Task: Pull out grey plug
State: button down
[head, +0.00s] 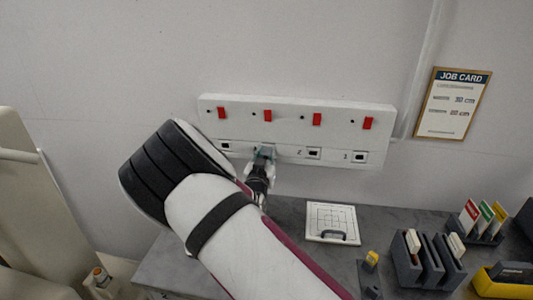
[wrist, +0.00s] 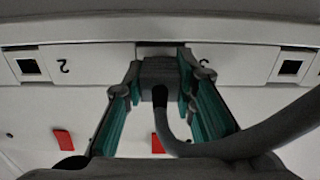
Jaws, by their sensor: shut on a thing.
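The grey plug (wrist: 158,72) sits between the two teal-padded fingers of my gripper (head: 264,156) in the wrist view. My gripper is shut on it from both sides. The plug's far end meets the lower strip of the white socket panel (head: 212,103), at the third position from the right. Whether its prongs are fully seated is hidden. A thick dark cable (wrist: 255,137) leaves the plug and curves to the right in the wrist view. In the head view the plug is mostly hidden by my gripper and arm.
Open sockets marked 2 (head: 314,154) and 1 (head: 360,156) lie right of my gripper. Red switches (head: 317,119) line the panel above. Below, the grey bench (head: 388,225) holds a white tile (head: 332,223) and dark racks (head: 428,262). A job card (head: 453,103) hangs at right.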

jog(key=s+p, duration=0.1)
jog(key=s, duration=0.1)
jog(key=s+a+p, duration=0.1)
jog(key=s+p, duration=0.1)
jog(key=s, duration=0.1)
jog(key=shift+s, duration=0.3)
dwell(0.9)
